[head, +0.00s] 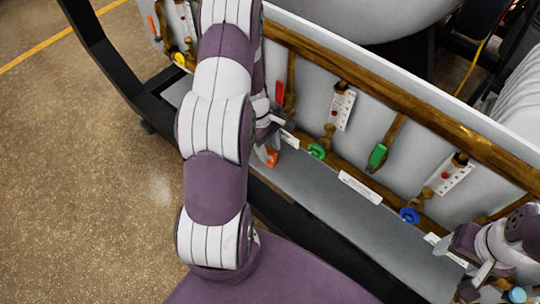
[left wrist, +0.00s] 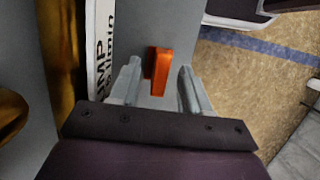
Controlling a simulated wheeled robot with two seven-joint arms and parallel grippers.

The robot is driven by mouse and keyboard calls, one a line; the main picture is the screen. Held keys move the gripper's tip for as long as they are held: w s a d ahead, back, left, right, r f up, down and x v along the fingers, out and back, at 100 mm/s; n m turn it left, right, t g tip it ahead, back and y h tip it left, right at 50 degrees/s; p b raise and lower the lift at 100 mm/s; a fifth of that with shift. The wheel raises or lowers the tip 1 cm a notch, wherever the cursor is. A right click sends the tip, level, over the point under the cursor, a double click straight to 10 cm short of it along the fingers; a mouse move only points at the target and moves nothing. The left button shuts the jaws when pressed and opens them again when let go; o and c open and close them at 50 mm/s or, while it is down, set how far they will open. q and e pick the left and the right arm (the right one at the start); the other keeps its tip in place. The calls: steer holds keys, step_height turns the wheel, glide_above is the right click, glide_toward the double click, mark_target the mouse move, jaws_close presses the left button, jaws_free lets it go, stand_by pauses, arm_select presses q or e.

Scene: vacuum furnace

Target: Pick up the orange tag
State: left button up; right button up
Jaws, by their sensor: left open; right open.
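The orange tag (head: 271,157) stands on the grey ledge below the furnace panel, partly hidden by my left arm in the head view. In the left wrist view the orange tag (left wrist: 160,68) shows between the two fingers, nearer their tips. My left gripper (left wrist: 157,85) is open around it, with gaps visible on both sides. My right gripper (head: 468,262) is open and empty at the lower right, by the ledge's far end.
The panel carries brown pipes, a red handle (head: 279,92), a green handle (head: 377,156), a green ring (head: 316,151) and a blue ring (head: 409,215). White labels such as one (head: 360,187) line the ledge. A black frame (head: 108,65) stands left; open floor (head: 75,170) lies beyond.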

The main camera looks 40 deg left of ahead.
arm_select(q)
jaws_close()
steer(key=shift+r, duration=0.15)
